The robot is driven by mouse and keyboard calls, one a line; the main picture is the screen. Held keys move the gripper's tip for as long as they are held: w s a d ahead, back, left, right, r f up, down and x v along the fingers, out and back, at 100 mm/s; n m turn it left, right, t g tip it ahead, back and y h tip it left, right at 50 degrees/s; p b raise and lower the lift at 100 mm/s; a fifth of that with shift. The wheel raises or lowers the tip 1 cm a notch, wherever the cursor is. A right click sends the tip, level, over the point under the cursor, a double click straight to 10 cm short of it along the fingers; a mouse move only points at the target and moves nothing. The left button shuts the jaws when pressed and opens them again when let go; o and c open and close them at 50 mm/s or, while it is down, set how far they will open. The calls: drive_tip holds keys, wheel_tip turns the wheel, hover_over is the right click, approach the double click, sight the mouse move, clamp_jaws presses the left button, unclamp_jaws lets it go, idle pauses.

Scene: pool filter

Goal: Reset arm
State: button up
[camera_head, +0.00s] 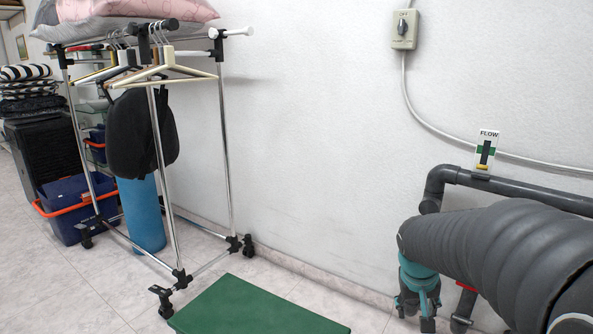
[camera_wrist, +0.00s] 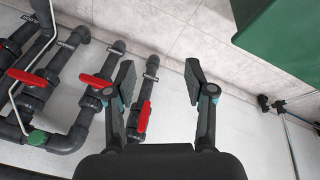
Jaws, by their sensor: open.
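My gripper (camera_head: 418,304) hangs at the lower right of the head view, in front of the wall pipes, below my dark ribbed arm. In the wrist view my gripper (camera_wrist: 160,82) has its two dark fingers spread wide apart.
More dark pipes with red handles (camera_wrist: 97,81) stand left in the wrist view. The FLOW indicator (camera_head: 486,150) and switch box (camera_head: 404,29) are on the wall. A wheeled clothes rack (camera_head: 228,165) stands left. A green slab (camera_head: 260,310) lies in front.

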drive_tip(key=s+a+r+t+y+p, duration=0.1)
drive_tip(key=s+a+r+p, duration=0.2)
drive_tip(key=s+a+r, duration=0.2)
drive_tip(key=s+a+r+n+t+y+p, duration=0.1)
drive_tip(key=s+a+r+p, duration=0.3)
drive_tip(key=s+r, duration=0.5)
drive_tip(key=s+a, duration=0.1)
drive_tip(key=s, duration=0.4)
drive_tip(key=shift+r+n+t+y, duration=0.2)
drive_tip(key=shift+n+t+y, duration=0.1)
drive_tip(key=shift+t, duration=0.1)
drive_tip(key=shift+s+d, duration=0.1)
drive_tip(key=shift+d, duration=0.05)
